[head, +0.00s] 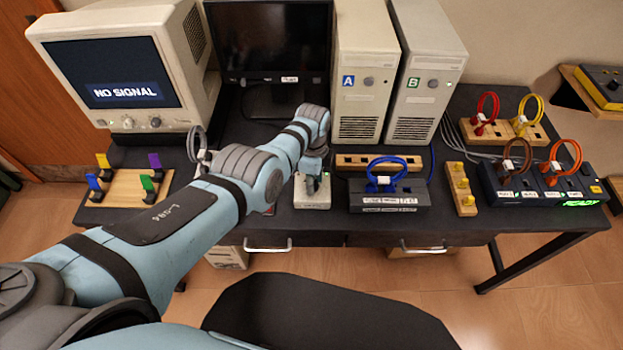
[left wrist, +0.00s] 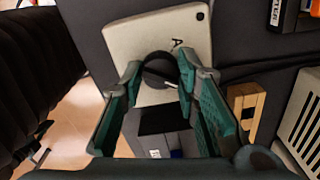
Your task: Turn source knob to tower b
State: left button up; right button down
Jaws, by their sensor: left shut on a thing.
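The source knob is a dark round knob (left wrist: 160,70) on a small white box (left wrist: 128,40) with a letter A on its top; the box also stands in the head view (head: 312,205) near the desk's front edge. My left gripper (head: 313,182) reaches down over the box and hides most of the knob. In the left wrist view the green fingers of the left gripper (left wrist: 159,76) are closed around the knob's sides. Tower A (head: 361,85) and tower B (head: 425,85) stand upright behind. My right gripper is not in view.
A CRT monitor (head: 120,65) reads NO SIGNAL at the left; a black screen (head: 268,40) stands behind my arm. A grey box with a blue cable (head: 388,195) is just right of the knob box. A cable panel (head: 540,185) reads READY at the right.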

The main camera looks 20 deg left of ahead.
pick_arm(q)
jog(key=shift+m, duration=1)
jog(key=o, duration=1.2)
jog(key=shift+c, duration=0.2)
jog(key=shift+r, duration=0.1)
notch_tip(320, 180, up, 12)
